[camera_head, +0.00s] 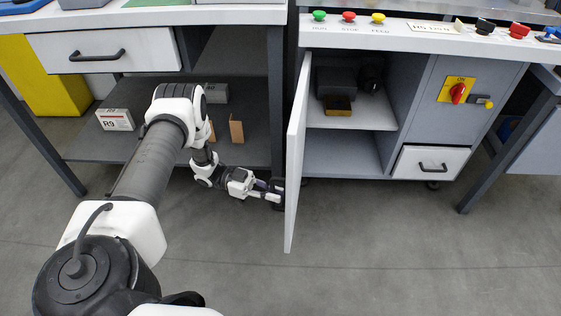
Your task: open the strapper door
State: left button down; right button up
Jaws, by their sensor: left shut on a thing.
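The strapper door (297,155) is a white panel hinged at the left of the cabinet. It stands swung out toward me, seen nearly edge-on, and the cabinet interior (345,151) shows. My left gripper (277,192) is at the left side of the door, near its lower half, shut on the dark door handle (279,184). The handle is mostly hidden by the fingers. My right gripper is not in view.
Dark items sit on the cabinet's upper shelf (379,113). A small drawer (430,163) and a red rotary switch (458,93) are at its right. A workbench with a drawer (103,50) and lower shelf stands left. The floor in front is clear.

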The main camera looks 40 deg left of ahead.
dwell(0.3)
pick_arm(q)
jog(key=c, duration=1.2)
grip_release()
jog(key=shift+a, duration=0.15)
jog(key=v, duration=1.2)
